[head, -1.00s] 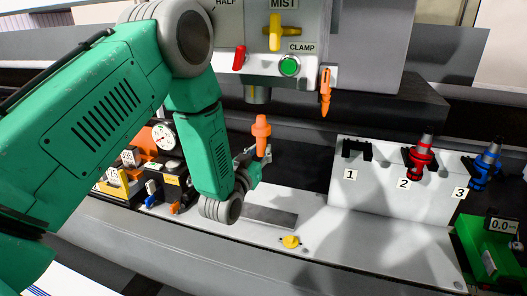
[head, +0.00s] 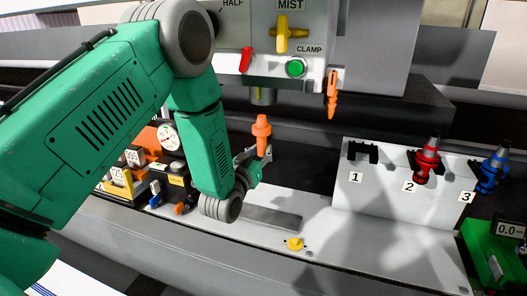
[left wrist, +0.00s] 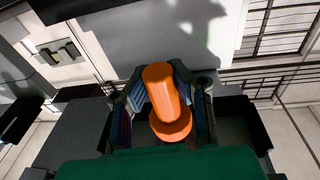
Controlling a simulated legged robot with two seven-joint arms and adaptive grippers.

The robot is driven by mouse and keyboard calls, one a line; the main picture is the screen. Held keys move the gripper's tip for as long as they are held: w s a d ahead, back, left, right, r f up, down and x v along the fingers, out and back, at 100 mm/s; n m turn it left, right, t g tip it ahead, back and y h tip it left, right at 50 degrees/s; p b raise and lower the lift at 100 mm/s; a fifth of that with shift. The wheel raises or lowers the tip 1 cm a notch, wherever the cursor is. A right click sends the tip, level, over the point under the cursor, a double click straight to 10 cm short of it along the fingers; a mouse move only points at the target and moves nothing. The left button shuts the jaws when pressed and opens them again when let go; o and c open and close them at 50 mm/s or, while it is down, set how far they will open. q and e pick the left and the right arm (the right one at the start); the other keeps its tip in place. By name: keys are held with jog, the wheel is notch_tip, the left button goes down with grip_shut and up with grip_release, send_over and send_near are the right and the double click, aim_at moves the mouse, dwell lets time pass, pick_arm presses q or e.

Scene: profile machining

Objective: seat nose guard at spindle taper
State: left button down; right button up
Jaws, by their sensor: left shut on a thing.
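The orange nose guard (head: 261,132) stands upright, a short way below the grey spindle taper (head: 263,97) under the machine head, with a visible gap between them. My left gripper (head: 255,160) is shut on the guard's lower part; the guard also shows in the left wrist view (left wrist: 160,90) between the two fingers. Part of the gripper is hidden behind my green left arm in the head view. The spindle's underside cannot be seen. My right gripper is not in view.
A clamp button (head: 295,68), a red lever (head: 246,60) and a yellow mist knob (head: 291,34) are on the machine head. An orange nozzle (head: 332,93) hangs at its right. A white rack (head: 390,200) holds red and blue tool holders; slot 1 is empty.

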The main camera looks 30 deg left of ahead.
aim_at(260, 140)
pick_arm(q)
jog(key=shift+r+p, duration=0.35)
jog(key=shift+r, duration=0.25)
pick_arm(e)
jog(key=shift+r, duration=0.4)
pick_arm(q)
jog(key=shift+s+d+r, duration=0.1)
jog(key=shift+s+r, duration=0.45)
jog(key=shift+r, duration=0.15)
jog(key=shift+s+r+p, duration=0.25)
jog(key=shift+r+p, duration=0.45)
jog(key=shift+r, duration=0.2)
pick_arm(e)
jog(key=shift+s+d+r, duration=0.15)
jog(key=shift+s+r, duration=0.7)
pick_arm(q)
jog(key=shift+w+f, duration=0.1)
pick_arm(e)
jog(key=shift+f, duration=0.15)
pick_arm(q)
jog(key=shift+f, duration=0.15)
jog(key=shift+d+f+b, duration=0.1)
jog(key=shift+b, duration=0.2)
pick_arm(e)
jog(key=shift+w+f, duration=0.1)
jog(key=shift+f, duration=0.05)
